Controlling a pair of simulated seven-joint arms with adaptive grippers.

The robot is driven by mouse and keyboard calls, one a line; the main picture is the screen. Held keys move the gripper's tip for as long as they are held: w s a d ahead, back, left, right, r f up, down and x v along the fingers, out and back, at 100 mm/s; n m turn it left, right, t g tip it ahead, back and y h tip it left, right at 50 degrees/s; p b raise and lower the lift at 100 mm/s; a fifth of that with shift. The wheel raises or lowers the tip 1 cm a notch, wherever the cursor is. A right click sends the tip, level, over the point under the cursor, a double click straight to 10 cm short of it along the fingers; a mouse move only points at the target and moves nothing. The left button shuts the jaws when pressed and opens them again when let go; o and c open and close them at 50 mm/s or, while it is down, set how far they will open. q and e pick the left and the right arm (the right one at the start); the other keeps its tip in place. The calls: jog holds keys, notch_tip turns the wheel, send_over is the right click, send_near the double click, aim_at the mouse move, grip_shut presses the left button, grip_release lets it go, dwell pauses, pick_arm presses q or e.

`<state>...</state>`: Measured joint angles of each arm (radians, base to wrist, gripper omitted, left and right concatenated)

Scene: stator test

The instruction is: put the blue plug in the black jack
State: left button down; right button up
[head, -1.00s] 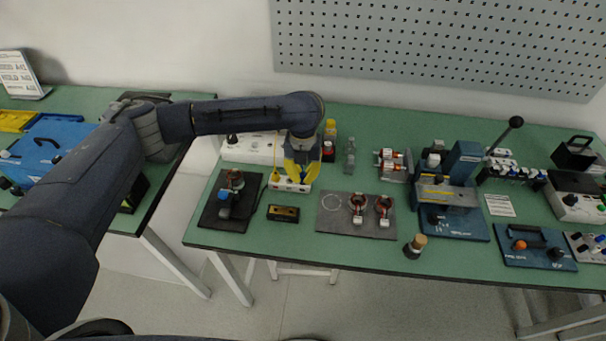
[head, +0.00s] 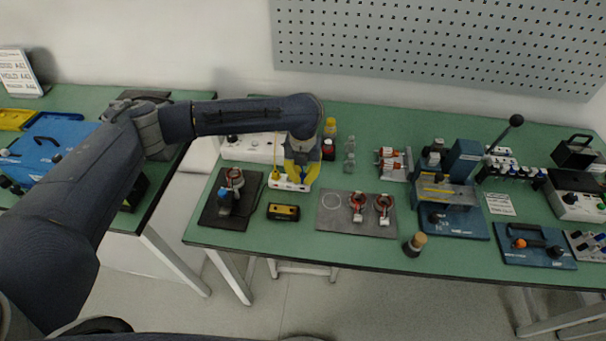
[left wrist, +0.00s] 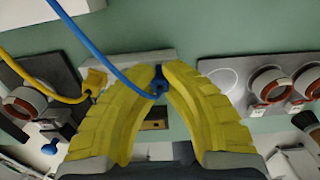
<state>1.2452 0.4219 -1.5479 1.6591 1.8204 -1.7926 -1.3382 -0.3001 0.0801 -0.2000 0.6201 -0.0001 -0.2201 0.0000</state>
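My left gripper, with yellow ridged fingers, points down over a white socket block (head: 277,185) on the green table; the gripper also shows in the head view (head: 295,178). In the left wrist view its fingertips (left wrist: 161,76) close on the blue plug (left wrist: 158,84), and a blue cable (left wrist: 100,50) runs from the plug to the upper left. The plug's tip is hidden against the white block (left wrist: 125,63), so I cannot tell whether it is inserted. A yellow plug (left wrist: 95,80) with a yellow cable sits at the block's left end. I cannot make out the black jack. My right gripper is not in view.
A dark stand with a copper coil (head: 233,178) stands left of the block, and a small yellow-black meter (head: 283,212) lies in front. A grey mat (head: 340,225) with two coils lies to the right. Small bottles (head: 329,148) stand behind the gripper.

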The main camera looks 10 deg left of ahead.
pick_arm(q)
jog(key=c, duration=1.5)
grip_release()
notch_tip(320, 180, up, 12)
